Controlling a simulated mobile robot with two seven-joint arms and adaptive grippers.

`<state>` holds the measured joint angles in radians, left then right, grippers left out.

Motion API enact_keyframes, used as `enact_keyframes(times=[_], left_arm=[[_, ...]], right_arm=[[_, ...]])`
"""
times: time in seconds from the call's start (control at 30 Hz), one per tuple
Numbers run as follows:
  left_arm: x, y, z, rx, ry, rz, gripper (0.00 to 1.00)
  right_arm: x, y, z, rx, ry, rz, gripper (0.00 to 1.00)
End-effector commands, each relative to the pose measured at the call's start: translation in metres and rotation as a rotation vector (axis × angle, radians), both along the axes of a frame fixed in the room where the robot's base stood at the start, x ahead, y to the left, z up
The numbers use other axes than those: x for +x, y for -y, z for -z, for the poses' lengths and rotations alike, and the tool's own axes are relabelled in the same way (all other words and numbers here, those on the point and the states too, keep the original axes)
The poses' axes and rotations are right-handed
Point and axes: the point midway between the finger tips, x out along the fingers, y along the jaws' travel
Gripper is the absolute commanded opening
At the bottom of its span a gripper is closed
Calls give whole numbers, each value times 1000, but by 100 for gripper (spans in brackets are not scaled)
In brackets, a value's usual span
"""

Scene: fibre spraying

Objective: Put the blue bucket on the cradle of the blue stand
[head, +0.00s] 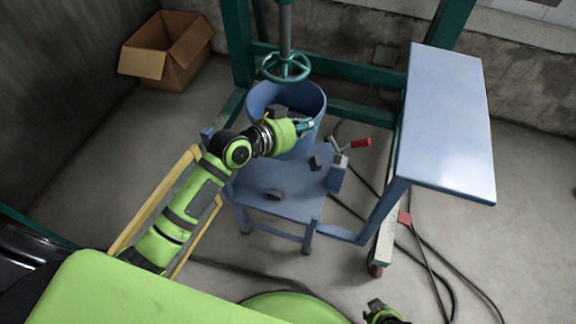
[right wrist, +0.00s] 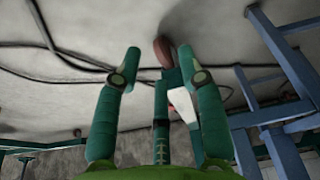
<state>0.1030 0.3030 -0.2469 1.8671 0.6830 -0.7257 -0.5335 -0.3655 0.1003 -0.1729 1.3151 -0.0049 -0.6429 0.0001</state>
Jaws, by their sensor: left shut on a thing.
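The blue bucket (head: 262,96) is in the middle of the head view, upright or nearly so, at the back of the blue stand (head: 285,200). My left gripper (head: 304,127) is shut on the bucket at its near right rim.
A green handwheel (head: 285,67) on a post hangs just above the bucket. A blue-grey panel (head: 445,125) is further right. A cardboard box (head: 165,50) stands back left. Cables lie on the right floor.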

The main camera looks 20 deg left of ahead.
Motion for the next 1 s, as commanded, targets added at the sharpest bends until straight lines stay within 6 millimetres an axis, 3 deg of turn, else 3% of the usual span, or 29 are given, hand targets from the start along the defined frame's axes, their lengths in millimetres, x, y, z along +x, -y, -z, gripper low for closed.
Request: enact_keyframes(times=[0.47, 0.67, 1.0], left_arm=[[1, 0, -3, 38, 50, 22, 0], [0, 0, 27, 38, 44, 21, 0], [1, 0, 90, 37, 47, 20, 0]], right_arm=[[-2, -5, -28, -4, -78, 18, 40], [7, -6, -48, -1, -65, 21, 40], [20, -6, -103, 1, -29, 27, 40]])
